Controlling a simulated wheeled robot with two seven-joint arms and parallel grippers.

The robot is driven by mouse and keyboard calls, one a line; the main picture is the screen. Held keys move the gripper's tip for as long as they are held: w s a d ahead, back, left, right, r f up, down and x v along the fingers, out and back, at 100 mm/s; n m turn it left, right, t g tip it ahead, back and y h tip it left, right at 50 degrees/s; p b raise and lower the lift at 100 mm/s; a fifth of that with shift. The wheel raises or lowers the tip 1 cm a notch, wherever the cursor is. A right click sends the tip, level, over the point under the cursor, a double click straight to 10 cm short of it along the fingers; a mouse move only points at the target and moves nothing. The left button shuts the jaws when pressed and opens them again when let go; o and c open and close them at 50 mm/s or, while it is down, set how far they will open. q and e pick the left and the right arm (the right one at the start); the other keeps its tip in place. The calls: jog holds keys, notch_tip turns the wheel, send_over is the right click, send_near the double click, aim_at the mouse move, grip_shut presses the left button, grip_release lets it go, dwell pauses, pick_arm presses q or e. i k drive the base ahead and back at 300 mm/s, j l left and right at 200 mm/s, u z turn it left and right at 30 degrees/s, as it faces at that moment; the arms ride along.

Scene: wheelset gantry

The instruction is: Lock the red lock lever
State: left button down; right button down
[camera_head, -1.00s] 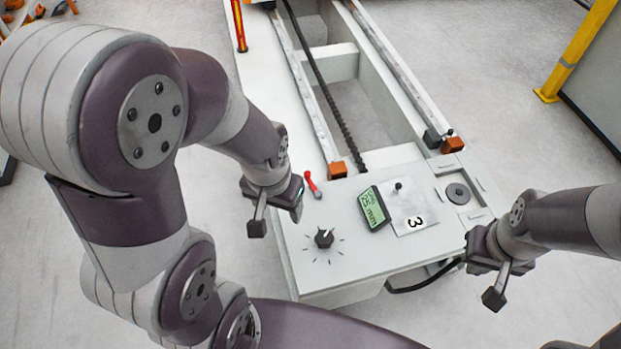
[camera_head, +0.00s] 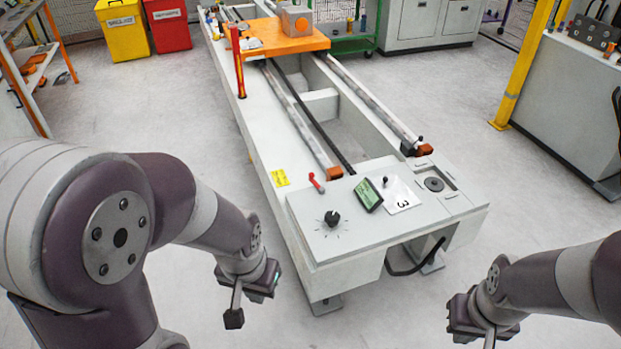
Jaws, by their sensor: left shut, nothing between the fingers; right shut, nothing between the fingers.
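The red lock lever (camera_head: 317,183) is a small red handle on the top of the white gantry bench (camera_head: 300,215), near its front left, behind the black dial. It tilts up toward the left of the picture. My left gripper (camera_head: 234,316) is shut and empty, in front of and left of the bench, apart from the lever. My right gripper (camera_head: 488,340) is shut and empty at the lower right, clear of the bench, its tips close to the bottom edge of the view.
On the bench top are the black dial (camera_head: 332,218), a green display (camera_head: 368,195) and a plate marked 3 (camera_head: 401,195). An orange carriage (camera_head: 285,38) sits on the rails farther back. A yellow post (camera_head: 522,65) stands right. The floor beside the bench is clear.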

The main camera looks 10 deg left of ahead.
aim_at(321, 190)
jog(key=z, duration=1.5)
jog(key=j+z, duration=0.35)
jog(key=j, duration=2.3)
jog(key=k+j, duration=0.1)
jog(key=j, duration=2.2)
